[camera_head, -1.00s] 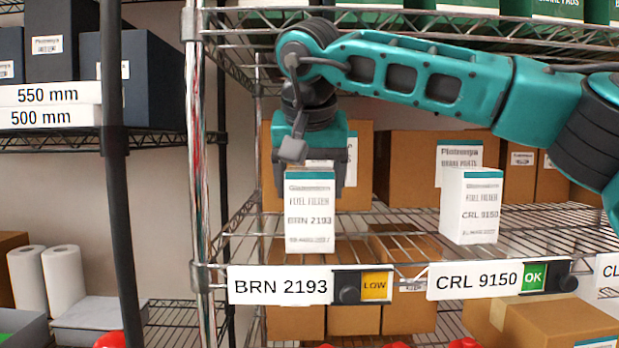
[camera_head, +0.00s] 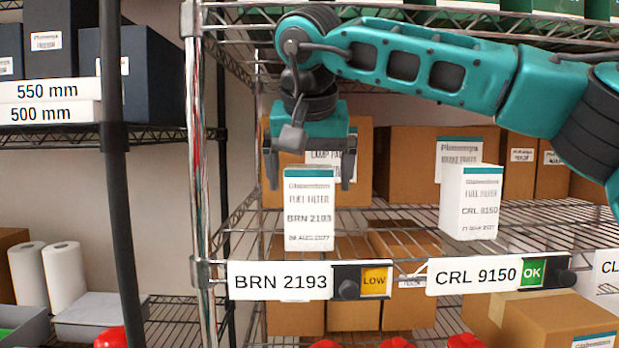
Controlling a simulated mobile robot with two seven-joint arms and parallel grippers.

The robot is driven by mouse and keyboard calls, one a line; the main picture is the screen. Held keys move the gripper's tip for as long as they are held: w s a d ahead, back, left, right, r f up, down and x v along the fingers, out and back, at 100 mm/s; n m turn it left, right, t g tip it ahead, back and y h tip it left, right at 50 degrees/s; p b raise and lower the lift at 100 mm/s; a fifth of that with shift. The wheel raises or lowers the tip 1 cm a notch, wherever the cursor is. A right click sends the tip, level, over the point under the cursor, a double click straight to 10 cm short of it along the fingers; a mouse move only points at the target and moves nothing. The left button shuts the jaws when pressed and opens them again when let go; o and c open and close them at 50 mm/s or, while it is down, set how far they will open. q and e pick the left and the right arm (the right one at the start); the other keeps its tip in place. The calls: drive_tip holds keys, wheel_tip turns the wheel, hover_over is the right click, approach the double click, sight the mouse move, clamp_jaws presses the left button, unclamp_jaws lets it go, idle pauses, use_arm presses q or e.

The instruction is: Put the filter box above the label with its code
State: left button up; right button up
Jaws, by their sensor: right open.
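The white filter box (camera_head: 310,213) with a teal top edge reads FUEL FILTER BRN 2193. It stands upright on the wire shelf, above the shelf-edge label BRN 2193 (camera_head: 280,283), which has a yellow LOW tag (camera_head: 375,283). My right gripper (camera_head: 308,182) is open, its two fingers apart on either side of and slightly behind the top of the box, with a gap to each side. A similar box, CRL 9150 (camera_head: 471,205), stands to the right above the label CRL 9150 (camera_head: 474,276) with a green OK tag. My left gripper is out of view.
Brown cartons (camera_head: 405,165) stand behind on the same shelf. A chrome upright post (camera_head: 197,170) stands close on the left. More cartons (camera_head: 550,325) sit on the shelf below. The shelf between the two filter boxes is clear.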

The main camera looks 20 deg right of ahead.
drive_tip(key=v, duration=0.6)
drive_tip(key=shift+s+r+p, duration=0.15)
drive_tip(key=shift+r+p, duration=0.15)
drive_tip(key=shift+p, duration=0.1)
